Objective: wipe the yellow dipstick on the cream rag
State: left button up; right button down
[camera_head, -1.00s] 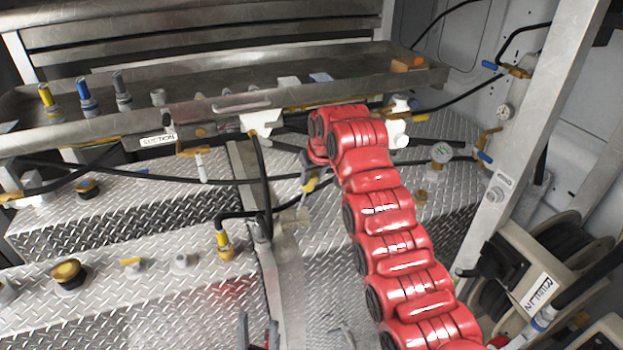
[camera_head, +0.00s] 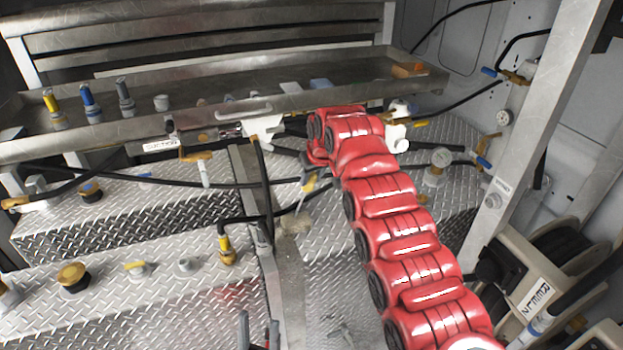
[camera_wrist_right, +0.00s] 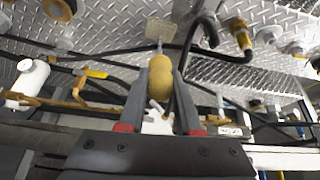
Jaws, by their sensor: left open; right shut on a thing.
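The yellow dipstick's handle (camera_wrist_right: 160,76) is between the fingers of my right gripper (camera_wrist_right: 158,88) in the right wrist view. Its thin rod points away from the gripper. In the head view the yellow dipstick (camera_head: 310,183) shows small beside the fingers of my right gripper (camera_head: 307,172). A beige patch that looks like the cream rag (camera_head: 292,224) lies just below the dipstick; it also shows in the wrist view (camera_wrist_right: 153,31), close behind the rod's tip. I cannot tell whether they touch. My left gripper (camera_head: 258,331) is open and empty at the bottom edge.
A metal tray (camera_head: 210,118) runs across the back, with several capped fittings and an orange block (camera_head: 408,70). Black hoses (camera_head: 265,190) cross near the dipstick. A yellow-collared fitting (camera_head: 227,252) stands left of the rag. Hose reels (camera_head: 540,285) are at the right.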

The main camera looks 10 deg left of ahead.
notch_tip(320, 180, up, 6)
jog(key=p, duration=0.4)
jog(key=shift+f, duration=0.1)
dwell(0.4)
